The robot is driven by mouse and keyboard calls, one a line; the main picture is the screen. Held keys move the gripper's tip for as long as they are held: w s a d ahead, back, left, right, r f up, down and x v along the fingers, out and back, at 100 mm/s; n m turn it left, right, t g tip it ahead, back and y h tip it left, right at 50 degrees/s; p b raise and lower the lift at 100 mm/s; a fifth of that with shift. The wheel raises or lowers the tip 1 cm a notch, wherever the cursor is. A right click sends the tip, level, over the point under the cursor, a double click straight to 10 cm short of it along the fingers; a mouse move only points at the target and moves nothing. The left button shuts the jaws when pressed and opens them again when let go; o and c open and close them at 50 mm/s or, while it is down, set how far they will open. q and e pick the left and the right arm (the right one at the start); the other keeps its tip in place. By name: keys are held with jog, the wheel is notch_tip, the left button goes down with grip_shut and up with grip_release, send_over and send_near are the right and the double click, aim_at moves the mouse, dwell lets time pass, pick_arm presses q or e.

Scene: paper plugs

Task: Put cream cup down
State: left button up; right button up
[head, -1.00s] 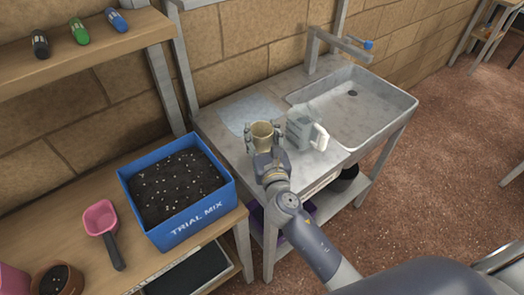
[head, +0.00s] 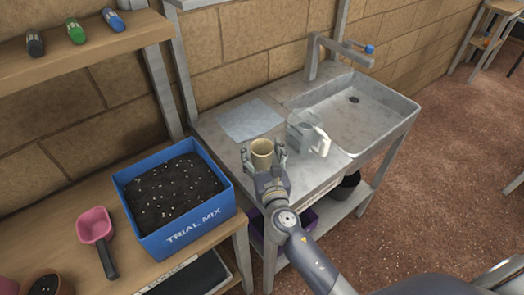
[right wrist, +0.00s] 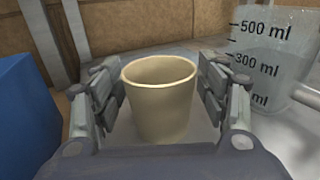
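The cream cup (head: 262,154) stands upright at the front of the grey sink bench (head: 318,174), and looks to rest on it. It is empty as far as I can see inside. My right gripper (head: 262,158) is open around it, one finger on each side. In the right wrist view the cup (right wrist: 161,100) sits between the fingers (right wrist: 160,95), with narrow gaps beside its wall. The cup's base is partly hidden by the gripper palm. My left gripper is not in view.
A clear measuring jug (head: 303,133) stands just right of the cup, near the sink basin (head: 350,112). A pale blue sheet (head: 250,120) lies behind the cup. The blue TRIAL MIX box (head: 190,232) and a pink scoop (head: 95,226) are on the wooden bench at left.

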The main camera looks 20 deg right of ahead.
jog(key=shift+r, duration=0.2)
jog(key=s, duration=0.3)
jog(key=s+b, duration=0.1)
jog(key=s, duration=0.3)
jog(key=s+a, duration=0.1)
jog(key=s, duration=0.3)
jog(key=shift+f+b, duration=0.15)
jog(key=shift+b, duration=0.25)
jog(key=shift+s+a, duration=0.1)
jog(key=shift+s, duration=0.4)
